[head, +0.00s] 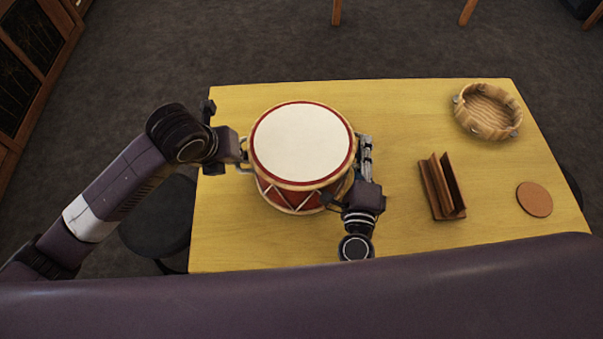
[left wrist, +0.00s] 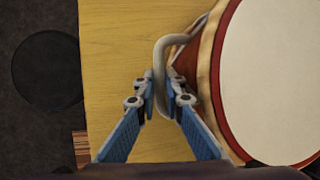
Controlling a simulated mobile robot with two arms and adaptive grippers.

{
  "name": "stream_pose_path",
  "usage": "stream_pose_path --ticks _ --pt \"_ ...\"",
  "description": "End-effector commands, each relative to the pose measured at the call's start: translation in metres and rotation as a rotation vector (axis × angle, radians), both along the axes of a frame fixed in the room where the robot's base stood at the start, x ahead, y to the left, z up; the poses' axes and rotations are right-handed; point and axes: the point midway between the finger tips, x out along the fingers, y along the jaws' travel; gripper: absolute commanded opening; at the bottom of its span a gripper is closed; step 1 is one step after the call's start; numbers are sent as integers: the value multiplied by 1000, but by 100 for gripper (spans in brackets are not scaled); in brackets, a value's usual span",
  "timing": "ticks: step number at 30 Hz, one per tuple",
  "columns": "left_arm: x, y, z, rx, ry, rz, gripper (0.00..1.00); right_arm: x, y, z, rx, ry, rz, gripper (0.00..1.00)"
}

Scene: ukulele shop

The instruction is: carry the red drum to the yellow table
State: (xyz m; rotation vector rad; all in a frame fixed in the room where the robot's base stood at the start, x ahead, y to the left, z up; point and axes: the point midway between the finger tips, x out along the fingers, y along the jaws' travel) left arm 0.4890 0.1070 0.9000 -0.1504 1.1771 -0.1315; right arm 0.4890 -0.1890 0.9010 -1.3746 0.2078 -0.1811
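The red drum (head: 303,145) has a white head, red sides and pale rims. It is upright over the left half of the yellow table (head: 400,235); I cannot tell whether its base touches the top. My left gripper (head: 243,157) is at the drum's left side. In the left wrist view its fingers (left wrist: 161,95) are closed around a grey loop handle (left wrist: 160,60) on the red drum (left wrist: 275,85). My right gripper (head: 364,158) is at the drum's right side, with its fingers against or close beside it. Its grip there is hidden.
A wooden tub (head: 487,110) with metal fittings stands at the table's back right. A brown slotted wooden holder (head: 442,188) and a round brown coaster (head: 534,199) are on the right. A dark stool (head: 160,218) is by the left edge. The table's middle back is clear.

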Motion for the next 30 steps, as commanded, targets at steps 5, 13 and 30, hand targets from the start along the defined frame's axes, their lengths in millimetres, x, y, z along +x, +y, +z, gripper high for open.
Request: stream_pose_path --ticks 5,13,30 --pt "0 0 1 0 0 0 25 0 0 2 0 0 0 26" --pt "-1 0 3 -1 0 0 25 0 0 1 0 0 0 26" --pt "-37 19 94 1 -5 -1 25 0 0 1 0 0 0 26"
